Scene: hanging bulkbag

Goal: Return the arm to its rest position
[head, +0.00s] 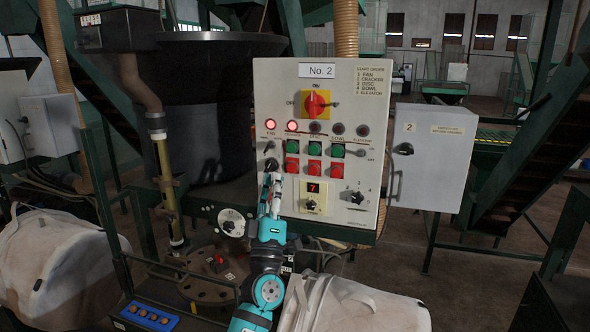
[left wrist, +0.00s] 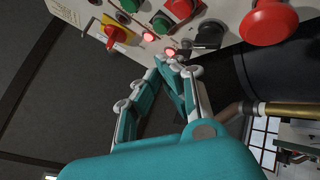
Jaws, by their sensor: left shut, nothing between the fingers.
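My left gripper (head: 271,183) is teal and white and reaches up in front of the lower left part of the control panel (head: 263,95). Its fingers are shut and empty. In the left wrist view the gripper (left wrist: 172,64) points at the panel (left wrist: 225,12), near two lit red lamps, a black switch and a large red knob. Whether the fingertips touch the panel is not clear. In the head view the panel carries a red rotary switch on yellow, green and red buttons, and a display reading 7. My right gripper does not show.
A grey box (head: 433,155) marked 2 adjoins the panel's right side. A large black drum (head: 205,110) stands behind on the left. White bulk bags (head: 60,270) (head: 355,305) sit at the lower left and below the panel. A blue tray (head: 145,317) is at the bottom left.

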